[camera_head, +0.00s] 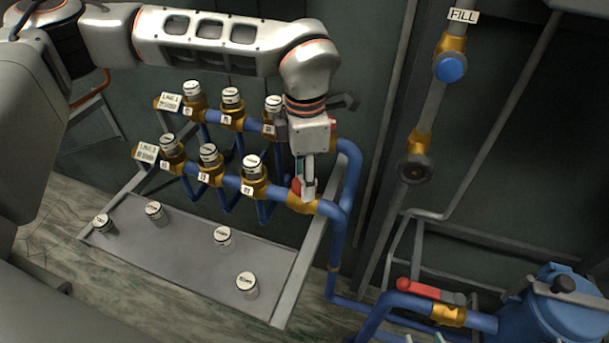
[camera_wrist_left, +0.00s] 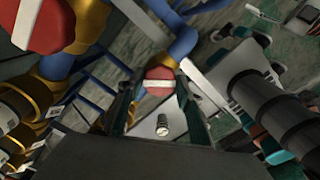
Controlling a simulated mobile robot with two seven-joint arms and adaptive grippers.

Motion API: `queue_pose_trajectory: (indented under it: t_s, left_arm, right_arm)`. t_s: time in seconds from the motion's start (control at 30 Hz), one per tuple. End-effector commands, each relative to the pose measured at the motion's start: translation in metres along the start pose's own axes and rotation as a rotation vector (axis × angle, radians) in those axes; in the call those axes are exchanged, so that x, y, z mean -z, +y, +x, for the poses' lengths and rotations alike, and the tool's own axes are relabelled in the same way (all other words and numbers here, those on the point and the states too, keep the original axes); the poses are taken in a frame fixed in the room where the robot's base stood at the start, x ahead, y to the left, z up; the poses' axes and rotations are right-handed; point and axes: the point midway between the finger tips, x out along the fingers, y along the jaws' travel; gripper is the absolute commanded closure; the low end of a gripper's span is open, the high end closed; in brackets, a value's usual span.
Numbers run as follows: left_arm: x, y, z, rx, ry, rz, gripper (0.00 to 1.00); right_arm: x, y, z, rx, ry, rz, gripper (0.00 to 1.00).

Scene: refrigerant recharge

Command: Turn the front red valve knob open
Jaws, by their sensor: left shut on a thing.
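The front red valve knob (camera_head: 295,187) sits at the right end of the lower blue pipe row, partly hidden by my gripper. My left gripper (camera_head: 306,190) comes down on it from above and is shut on it. In the left wrist view the front red knob (camera_wrist_left: 158,81), with a pale bar across its face, sits between the two fingers. A second red knob (camera_wrist_left: 45,25) is nearer the camera at upper left there; it is largely hidden by my wrist in the head view.
Brass fittings with white-capped ports (camera_head: 210,165) line both pipe rows left of the gripper. Several small jars stand on a grey tray (camera_head: 185,255) below. A red lever (camera_head: 430,291) and blue tank (camera_head: 560,315) are at lower right. A vertical FILL pipe (camera_head: 432,105) stands right.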

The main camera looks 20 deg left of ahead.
Motion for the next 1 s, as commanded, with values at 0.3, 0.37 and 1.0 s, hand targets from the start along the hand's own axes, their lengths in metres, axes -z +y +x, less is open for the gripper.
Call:
queue_pose_trajectory:
  t_s: [0.3, 0.37, 1.0]
  left_arm:
    - [0.0001, 0.0006, -0.0001, 0.001, 0.0, -0.301, 0.86]
    - [0.0001, 0.0007, 0.0, 0.001, 0.0, -0.358, 0.86]
    - [0.0007, 0.0015, 0.0003, 0.001, 0.0, -0.79, 0.86]
  right_arm:
    - [0.0014, -0.0009, -0.0024, 0.002, -0.002, 0.003, 0.6]
    - [0.0008, -0.0012, -0.0027, 0.003, -0.003, 0.004, 0.6]
    - [-0.0003, -0.0024, -0.0033, 0.004, -0.007, 0.006, 0.6]
